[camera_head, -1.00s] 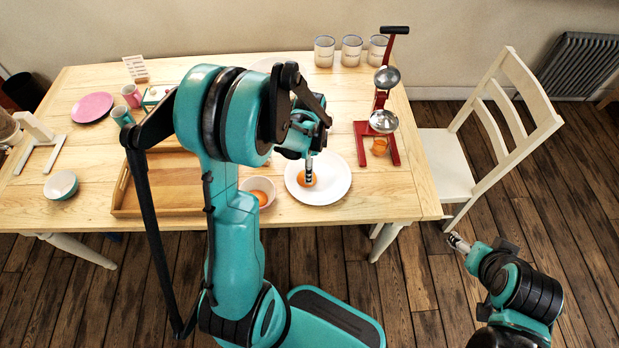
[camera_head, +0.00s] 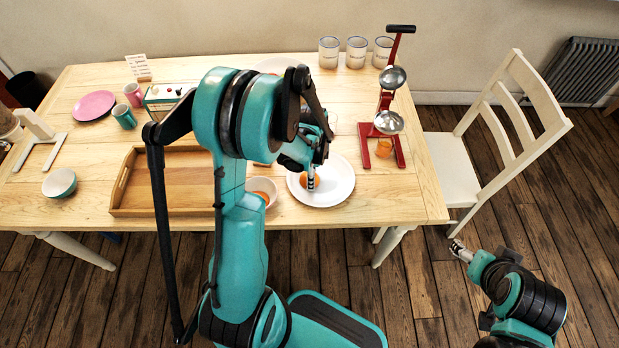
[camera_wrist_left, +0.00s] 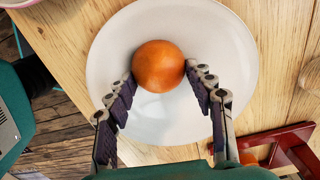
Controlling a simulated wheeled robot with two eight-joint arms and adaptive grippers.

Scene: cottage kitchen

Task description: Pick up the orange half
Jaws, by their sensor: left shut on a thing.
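The orange half (camera_head: 316,181) is at the white plate (camera_head: 338,189) near the table's front edge, its round peel side up in the left wrist view (camera_wrist_left: 158,62). My left gripper (camera_head: 311,183) is over the plate, with one finger on each side of the orange half. In the left wrist view both fingertips (camera_wrist_left: 159,74) touch its sides, so the gripper is shut on it. I cannot tell whether the orange half rests on the plate or is just above it. My right gripper (camera_head: 460,250) hangs over the floor, away from the table; its fingers are too small to judge.
A bowl with orange content (camera_head: 264,199) stands left of the plate. A wooden tray (camera_head: 130,208) lies left. Several canisters (camera_head: 356,52) line the back. A white chair (camera_head: 455,165) stands right.

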